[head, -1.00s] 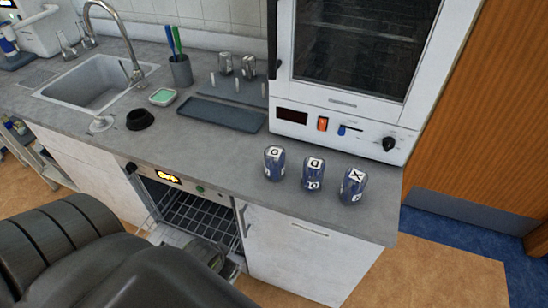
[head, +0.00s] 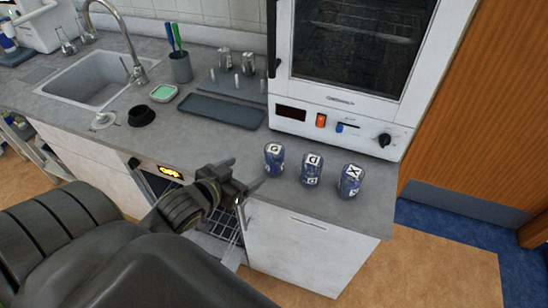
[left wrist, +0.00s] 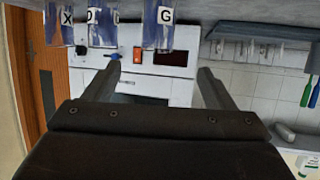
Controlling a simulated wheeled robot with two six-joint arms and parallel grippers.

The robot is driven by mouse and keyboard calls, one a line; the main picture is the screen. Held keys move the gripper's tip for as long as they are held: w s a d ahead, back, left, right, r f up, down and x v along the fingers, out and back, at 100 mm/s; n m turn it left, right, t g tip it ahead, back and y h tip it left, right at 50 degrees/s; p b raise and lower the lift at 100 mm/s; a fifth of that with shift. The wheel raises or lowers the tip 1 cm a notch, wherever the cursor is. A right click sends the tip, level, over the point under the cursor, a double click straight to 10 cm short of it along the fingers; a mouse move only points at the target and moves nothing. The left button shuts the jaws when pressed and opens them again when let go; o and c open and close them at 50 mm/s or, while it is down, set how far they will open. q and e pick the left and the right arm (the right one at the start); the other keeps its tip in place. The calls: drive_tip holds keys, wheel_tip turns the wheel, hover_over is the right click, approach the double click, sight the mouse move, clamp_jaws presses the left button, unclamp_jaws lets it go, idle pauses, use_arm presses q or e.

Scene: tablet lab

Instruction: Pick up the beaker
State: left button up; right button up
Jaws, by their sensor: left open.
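Three blue-patterned beakers with lettered labels stand upright in a row at the counter's front right. They are the left beaker marked G (head: 274,160), the middle beaker marked D (head: 311,170) and the right beaker marked X (head: 350,181). My left gripper (head: 243,174) is open and empty at the counter's front edge, left of the G beaker and apart from it. In the left wrist view, which is upside down, the G beaker (left wrist: 158,28) and the X beaker (left wrist: 60,24) show at the top, beyond the open fingers (left wrist: 160,66). My right gripper is out of view.
A white oven (head: 343,125) stands behind the beakers. A dark tray (head: 222,110), a pen cup (head: 181,68), a black ring-like stand (head: 141,116) and a sink (head: 90,80) lie left. The open dishwasher (head: 225,225) is below the counter.

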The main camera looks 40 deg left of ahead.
sight(268, 158)
use_arm(q)
drive_tip(key=p+x, duration=0.1)
drive_tip(key=x, duration=0.7)
drive_tip(key=shift+w+f, duration=0.1)
drive_tip(key=shift+w, duration=0.2)
drive_tip(key=shift+w+f, duration=0.2)
drive_tip(key=shift+w, duration=0.1)
drive_tip(key=shift+w+d+f+p, duration=0.1)
drive_tip(key=shift+w+f+p, duration=0.1)
drive_tip(key=shift+w+p, duration=0.4)
drive_tip(key=shift+p+x, duration=0.4)
drive_tip(key=shift+x, duration=1.5)
drive_tip(key=shift+f, duration=0.15)
drive_tip(key=shift+s+d, duration=0.1)
drive_tip(key=shift+c, duration=0.5)
drive_tip(key=c, duration=1)
